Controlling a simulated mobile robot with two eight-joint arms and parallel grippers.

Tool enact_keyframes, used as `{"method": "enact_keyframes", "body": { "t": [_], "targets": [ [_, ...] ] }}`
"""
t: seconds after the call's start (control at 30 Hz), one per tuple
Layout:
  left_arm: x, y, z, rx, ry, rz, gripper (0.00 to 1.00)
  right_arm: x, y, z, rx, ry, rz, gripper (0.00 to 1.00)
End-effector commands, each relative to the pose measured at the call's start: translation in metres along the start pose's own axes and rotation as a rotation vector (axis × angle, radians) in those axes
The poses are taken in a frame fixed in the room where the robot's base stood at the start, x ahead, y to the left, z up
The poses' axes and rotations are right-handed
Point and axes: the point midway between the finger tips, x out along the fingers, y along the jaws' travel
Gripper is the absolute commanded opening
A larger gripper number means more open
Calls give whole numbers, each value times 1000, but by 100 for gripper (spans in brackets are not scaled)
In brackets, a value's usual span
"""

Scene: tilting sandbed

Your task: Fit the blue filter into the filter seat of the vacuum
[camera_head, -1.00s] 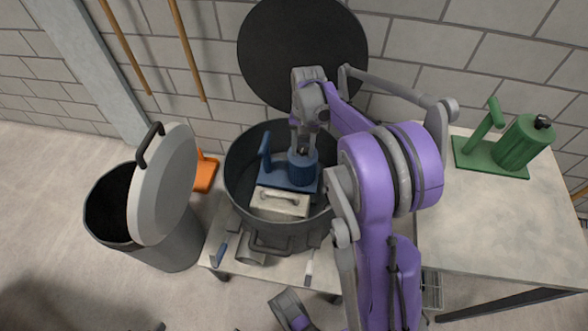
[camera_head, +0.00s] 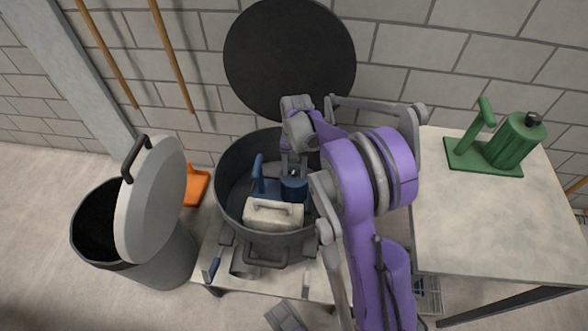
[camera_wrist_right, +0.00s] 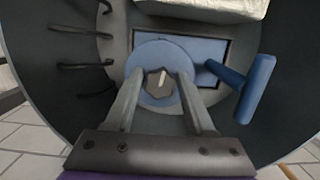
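The vacuum is a dark round drum (camera_head: 225,185) with its round black lid (camera_head: 290,60) standing open behind. The blue filter, a cylinder (camera_head: 294,188) on a flat plate with an upright handle (camera_head: 258,176), is inside the drum. My right gripper (camera_head: 294,170) reaches down onto it from above. In the right wrist view, its fingers (camera_wrist_right: 160,88) are on both sides of the filter's small top knob (camera_wrist_right: 158,82) and look closed on it. The blue plate (camera_wrist_right: 195,47) lies within a dark rectangular outline; whether it is fully down is unclear. My left gripper is not identifiable.
A whitish block with a handle (camera_head: 273,213) sits at the drum's front rim. A grey bin (camera_head: 165,250) with a tilted lid (camera_head: 150,200) stands at left. A green filter-like piece (camera_head: 510,140) stands on the right table (camera_head: 470,220), whose front part is clear.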

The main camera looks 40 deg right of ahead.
Motion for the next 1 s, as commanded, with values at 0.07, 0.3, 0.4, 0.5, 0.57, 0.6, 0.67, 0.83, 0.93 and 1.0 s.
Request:
{"method": "enact_keyframes", "body": {
  "t": [0.07, 0.3, 0.4, 0.5, 0.57, 0.6, 0.67, 0.83, 0.93, 1.0],
  "targets": [
    [0, 0, 0, 0, 0, 0, 62, -1, 0, 0, 0, 0, 0, 71],
    [0, 0, 0, 0, 0, 0, 62, -1, 0, 0, 0, 0, 0, 76],
    [-2, 0, -1, 0, 1, 0, 62, -3, 0, 0, 0, 0, 0, 76],
    [-5, 0, -2, 0, 2, 0, 62, -11, 0, 1, 0, 0, 0, 76],
    [-8, 0, -3, 0, 3, 0, 62, -20, 0, 1, 0, 0, 0, 76],
    [-10, 0, -4, 0, 4, 0, 62, -28, 0, 1, 0, 0, 0, 76],
    [-14, 0, -5, 0, 5, 0, 62, -41, 0, 1, 1, 0, 0, 76],
    [-24, 0, -8, 0, 9, 0, 62, -79, 0, 1, 1, 1, 0, 76],
    [-28, 0, -10, 0, 10, 0, 62, -98, 0, 1, 1, 1, 0, 76],
    [-30, 0, -11, 0, 11, 0, 62, -108, 0, 1, 1, 1, 0, 76]
  ]
}}
